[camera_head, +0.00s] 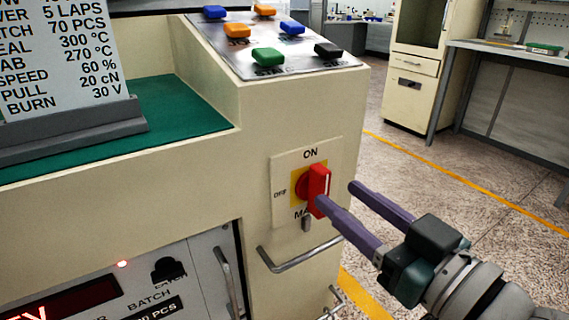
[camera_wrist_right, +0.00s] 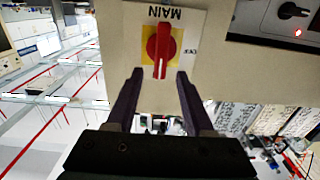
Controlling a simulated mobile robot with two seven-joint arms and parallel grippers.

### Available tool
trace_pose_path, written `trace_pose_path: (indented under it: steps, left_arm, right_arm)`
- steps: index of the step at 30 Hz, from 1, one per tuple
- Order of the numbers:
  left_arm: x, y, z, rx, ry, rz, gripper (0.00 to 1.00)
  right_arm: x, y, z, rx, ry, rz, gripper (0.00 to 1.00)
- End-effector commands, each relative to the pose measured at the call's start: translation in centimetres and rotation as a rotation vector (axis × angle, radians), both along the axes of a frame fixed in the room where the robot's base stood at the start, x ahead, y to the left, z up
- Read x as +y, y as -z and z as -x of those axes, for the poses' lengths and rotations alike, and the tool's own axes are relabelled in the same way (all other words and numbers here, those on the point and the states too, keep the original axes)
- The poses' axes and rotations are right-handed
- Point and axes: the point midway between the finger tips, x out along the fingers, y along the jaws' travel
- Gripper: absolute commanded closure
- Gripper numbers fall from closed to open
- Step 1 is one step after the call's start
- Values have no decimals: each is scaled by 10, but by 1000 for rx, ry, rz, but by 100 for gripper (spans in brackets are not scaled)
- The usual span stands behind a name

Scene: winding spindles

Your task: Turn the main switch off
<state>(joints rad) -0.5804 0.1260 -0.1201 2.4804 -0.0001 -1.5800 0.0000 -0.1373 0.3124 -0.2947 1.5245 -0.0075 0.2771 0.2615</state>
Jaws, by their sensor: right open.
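The main switch (camera_head: 318,185) is a red rotary handle on a yellow square and a pale plate (camera_head: 287,209), on the front of the cream cabinet. Its handle stands upright, toward the ON label; OFF is at the left. It also shows upside down in the right wrist view (camera_wrist_right: 161,47). My right gripper (camera_head: 337,194) is open and empty in front of the switch. In the right wrist view the gripper's fingertips (camera_wrist_right: 160,74) lie on either side of the handle's end. I cannot tell whether they touch it. My left gripper is not in view.
A metal bar handle (camera_head: 300,258) sticks out just below the switch. Several coloured buttons (camera_head: 268,57) are on the sloped panel above. A settings sign (camera_head: 60,55) stands on the green surface at left. The floor to the right is open.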

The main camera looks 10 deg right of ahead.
Motion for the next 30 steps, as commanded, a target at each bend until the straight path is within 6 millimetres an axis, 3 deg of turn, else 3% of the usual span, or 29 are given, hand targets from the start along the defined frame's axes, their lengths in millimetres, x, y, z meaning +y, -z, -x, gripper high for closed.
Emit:
trace_pose_path:
  steps: [6, 18, 30]
  left_arm:
    - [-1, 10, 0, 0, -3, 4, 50]
    - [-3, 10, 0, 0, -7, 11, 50]
    - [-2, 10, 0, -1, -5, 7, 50]
  right_arm:
    - [11, 1, -31, -1, 0, 0, 48]
    - [14, 1, -38, 2, 0, 1, 49]
    - [14, 1, -38, 2, 0, 1, 94]
